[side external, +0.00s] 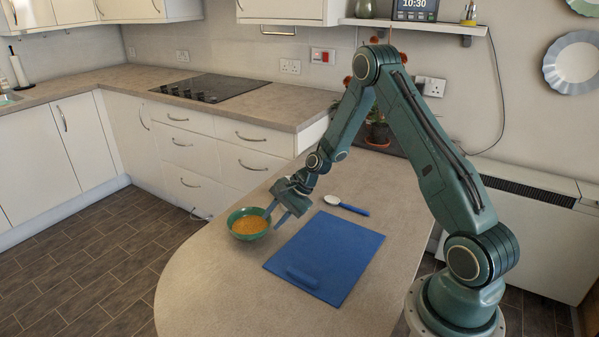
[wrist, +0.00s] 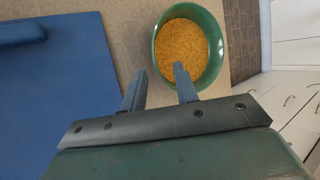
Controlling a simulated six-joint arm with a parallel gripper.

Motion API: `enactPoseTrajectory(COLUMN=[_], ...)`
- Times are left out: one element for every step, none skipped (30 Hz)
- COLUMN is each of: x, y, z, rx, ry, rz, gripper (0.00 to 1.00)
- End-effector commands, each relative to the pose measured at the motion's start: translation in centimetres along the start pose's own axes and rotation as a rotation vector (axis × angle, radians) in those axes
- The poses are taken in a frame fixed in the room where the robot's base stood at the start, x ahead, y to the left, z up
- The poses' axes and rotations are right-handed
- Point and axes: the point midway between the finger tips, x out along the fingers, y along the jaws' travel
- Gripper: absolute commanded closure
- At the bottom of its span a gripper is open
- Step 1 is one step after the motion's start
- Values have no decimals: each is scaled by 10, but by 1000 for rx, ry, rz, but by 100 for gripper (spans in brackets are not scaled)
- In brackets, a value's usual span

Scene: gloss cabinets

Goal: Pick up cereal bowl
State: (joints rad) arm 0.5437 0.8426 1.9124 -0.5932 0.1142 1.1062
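The cereal bowl (side external: 247,237) is green and full of orange-brown cereal. It stands upright on the table near its left curved edge. It also shows at the top of the wrist view (wrist: 217,50). My gripper (side external: 272,221) is at the bowl's right side, pointing down. In the wrist view my gripper (wrist: 159,68) is open, with one finger over the bowl's inside and the other outside its wall, so the near rim lies between them. I cannot tell whether either finger touches the bowl.
A blue board (side external: 325,257) with a raised blue bar on it lies right of the bowl. A blue-handled spoon (side external: 345,205) lies behind the board. A potted plant (side external: 378,132) stands at the table's back. The front left of the table is clear.

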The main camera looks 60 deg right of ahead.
Motion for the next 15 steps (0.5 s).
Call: enactPoseTrajectory(x=[0,1,2,3,5,8,10,13,18,21,25,29,33,36,40], y=[0,0,0,0,0,0,0,0,1,1,1,1,2,1,1], z=[0,0,0,0,0,0,0,0,0,0,0,0,0,0,0], rx=[0,0,0,0,0,-1,-1,-1,-2,-2,-2,-2,-1,-2,-3], ry=[0,0,0,-1,-1,-1,-1,-1,-1,-1,-1,-1,-1,-1,0], rz=[0,0,1,1,1,2,2,2,2,2,2,2,3,2,1], gripper=[70,70,70,70,70,70,70,70,70,70,70,70,70,70,70])
